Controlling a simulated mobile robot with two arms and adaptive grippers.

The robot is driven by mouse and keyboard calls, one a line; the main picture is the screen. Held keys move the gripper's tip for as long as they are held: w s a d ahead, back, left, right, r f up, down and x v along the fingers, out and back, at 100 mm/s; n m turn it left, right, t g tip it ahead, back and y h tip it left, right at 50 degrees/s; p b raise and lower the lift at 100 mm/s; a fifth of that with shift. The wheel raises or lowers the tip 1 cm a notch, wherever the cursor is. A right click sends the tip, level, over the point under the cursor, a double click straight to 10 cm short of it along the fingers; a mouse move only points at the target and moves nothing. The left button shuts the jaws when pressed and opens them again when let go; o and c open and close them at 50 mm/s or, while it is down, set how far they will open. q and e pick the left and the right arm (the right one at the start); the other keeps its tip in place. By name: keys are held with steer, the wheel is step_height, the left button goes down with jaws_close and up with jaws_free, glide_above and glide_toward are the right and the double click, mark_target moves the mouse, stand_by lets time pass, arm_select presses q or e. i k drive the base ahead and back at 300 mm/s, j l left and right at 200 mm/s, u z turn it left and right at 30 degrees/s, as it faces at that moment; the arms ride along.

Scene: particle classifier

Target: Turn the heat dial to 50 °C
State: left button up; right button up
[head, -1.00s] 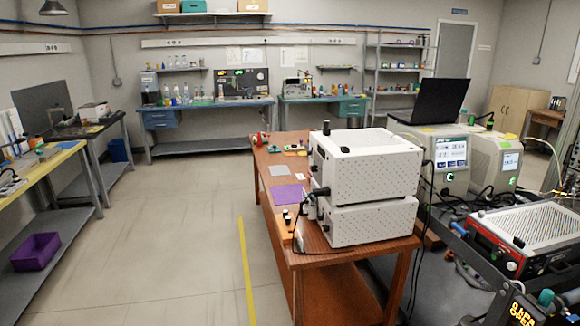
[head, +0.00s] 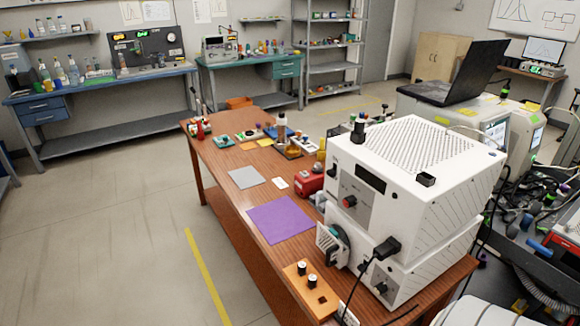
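No dial marked in °C can be read in the head view. Two white perforated instrument boxes are stacked on the wooden table. The upper white box (head: 408,160) has a red-ringed knob (head: 348,201) and a dark display window (head: 370,178) on its front face. The lower white box (head: 415,265) has a black knob (head: 381,288) and a black plug (head: 387,248) on its front. I cannot tell which knob is the heat dial, and no temperature is legible. Neither of my grippers is in view.
The wooden table (head: 222,153) also carries a purple mat (head: 282,219), a grey mat (head: 246,177), a red device (head: 310,180) and an orange block (head: 305,285) with black-and-white pieces. Cables hang at the right. The floor left of the table is clear, with a yellow line (head: 206,275).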

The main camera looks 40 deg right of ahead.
mark_target(350, 201)
steer(key=i, duration=0.75)
steer(key=i+z, duration=0.15)
steer(key=i, duration=0.65)
steer(key=i+j, duration=0.2)
steer(key=i, duration=0.55)
